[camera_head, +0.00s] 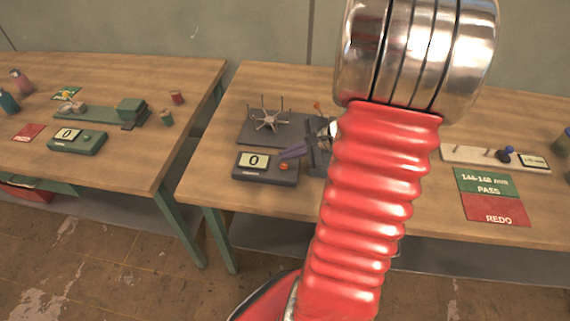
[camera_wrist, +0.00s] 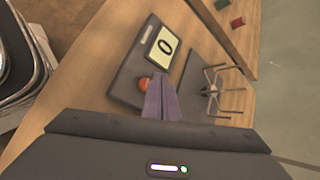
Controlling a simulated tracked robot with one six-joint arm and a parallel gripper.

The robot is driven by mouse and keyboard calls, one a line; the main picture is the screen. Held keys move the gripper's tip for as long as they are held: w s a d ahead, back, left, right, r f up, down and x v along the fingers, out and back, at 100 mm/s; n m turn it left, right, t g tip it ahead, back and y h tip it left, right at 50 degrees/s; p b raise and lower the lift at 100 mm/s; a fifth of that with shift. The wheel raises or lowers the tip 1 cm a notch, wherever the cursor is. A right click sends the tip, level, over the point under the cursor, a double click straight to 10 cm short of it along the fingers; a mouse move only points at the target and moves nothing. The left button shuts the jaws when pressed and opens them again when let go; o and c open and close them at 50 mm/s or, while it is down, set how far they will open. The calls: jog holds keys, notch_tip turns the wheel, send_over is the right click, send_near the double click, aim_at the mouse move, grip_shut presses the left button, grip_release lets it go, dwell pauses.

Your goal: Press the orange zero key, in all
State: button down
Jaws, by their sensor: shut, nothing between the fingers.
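The orange zero key (camera_head: 284,167) is a small round button on a dark box (camera_head: 262,178) whose pale display reads 0. The box lies near the front left corner of the right-hand table. My gripper (camera_head: 284,156) is shut and empty, its purple-grey fingers pointing left just above and behind the key. In the wrist view the key (camera_wrist: 145,83) shows just past the fingertips (camera_wrist: 157,84), and the display (camera_wrist: 163,48) again reads 0. I cannot tell whether the fingertips touch the key. My red arm hides part of the table to the right.
A dark plate with a spidery metal stand (camera_head: 269,120) is behind the box. A green and red PASS/REDO card (camera_head: 491,197) and a pale rack (camera_head: 490,158) lie right of my arm. The left table (camera_head: 110,165) holds a green box (camera_head: 77,143) also reading 0.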

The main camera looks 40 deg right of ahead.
notch_tip(320, 180, up, 4)
jog(key=shift+r, duration=0.1)
dwell(0.4)
dwell(0.8)
jog(key=s+a+n+g, duration=0.5)
jog(key=s+a+n, duration=0.2)
jog(key=a+n, duration=0.2)
jog(key=s+a+r+n+t+h, duration=0.1)
jog(key=a+r+n, duration=0.5)
jog(key=a, duration=0.3)
jog(key=s+a+r+n+t+h, duration=0.1)
jog(key=a+r+n+h, duration=0.1)
jog(key=a+r+n, duration=0.4)
jog(key=a+n, duration=0.2)
jog(key=a, duration=0.1)
jog(key=shift+a+r, duration=0.2)
jog(key=shift+r, duration=0.1)
jog(key=c, duration=2.5)
grip_release()
jog(key=shift+c, duration=0.2)
